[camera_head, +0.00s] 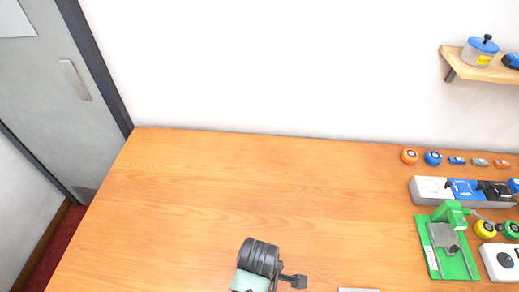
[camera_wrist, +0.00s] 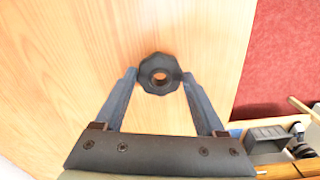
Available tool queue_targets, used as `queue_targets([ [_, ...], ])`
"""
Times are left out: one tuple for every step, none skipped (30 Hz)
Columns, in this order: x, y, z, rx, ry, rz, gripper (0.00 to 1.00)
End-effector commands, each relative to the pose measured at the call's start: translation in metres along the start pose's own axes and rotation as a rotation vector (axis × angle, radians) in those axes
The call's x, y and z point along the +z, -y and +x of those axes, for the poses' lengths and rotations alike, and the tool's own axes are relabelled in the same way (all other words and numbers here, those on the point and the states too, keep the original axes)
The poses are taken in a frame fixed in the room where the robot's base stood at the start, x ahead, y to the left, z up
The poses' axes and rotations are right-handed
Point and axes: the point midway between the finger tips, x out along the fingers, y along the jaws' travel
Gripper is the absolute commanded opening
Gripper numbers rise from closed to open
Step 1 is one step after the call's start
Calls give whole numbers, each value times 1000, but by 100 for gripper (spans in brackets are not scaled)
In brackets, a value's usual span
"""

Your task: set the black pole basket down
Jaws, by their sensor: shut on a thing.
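I cannot tell how much gap there is between the basket and the wood. In the head view I cannot make out the basket; dark parts of my arm show at the bottom middle of the bench (camera_head: 190,205).
A green tool stand (camera_head: 434,262), a grey organiser (camera_head: 424,198) and several small rolls and pieces, including an orange roll (camera_head: 409,155), occupy the bench's right side. A shelf (camera_head: 464,62) hangs above. The bench's middle and left are clear. Red floor (camera_wrist: 285,60) lies past its edge.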

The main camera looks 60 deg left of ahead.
Motion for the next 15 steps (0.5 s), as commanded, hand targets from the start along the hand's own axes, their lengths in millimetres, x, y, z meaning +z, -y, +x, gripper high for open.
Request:
queue_targets([
  [0, 1, 7, -3, 0, 0, 19],
  [0, 2, 12, -5, 0, 0, 19],
  [0, 1, 18, -4, 0, 0, 19],
  [0, 1, 23, -4, 0, 0, 19],
  [0, 1, 27, -3, 0, 0, 19],
  [0, 1, 32, -3, 0, 0, 19],
  [0, 1, 34, -2, 0, 0, 19],
  [0, 1, 36, -2, 0, 0, 19],
  [0, 1, 38, -2, 0, 1, 19],
  [0, 1, 38, -1, 0, 1, 19],
  [0, 0, 38, 0, 0, 1, 19],
  [0, 0, 38, 1, 0, 1, 19],
  [0, 0, 38, 0, 0, 1, 19],
  [0, 0, 38, 0, 0, 1, 19],
  [0, 0, 38, 0, 0, 1, 19],
])
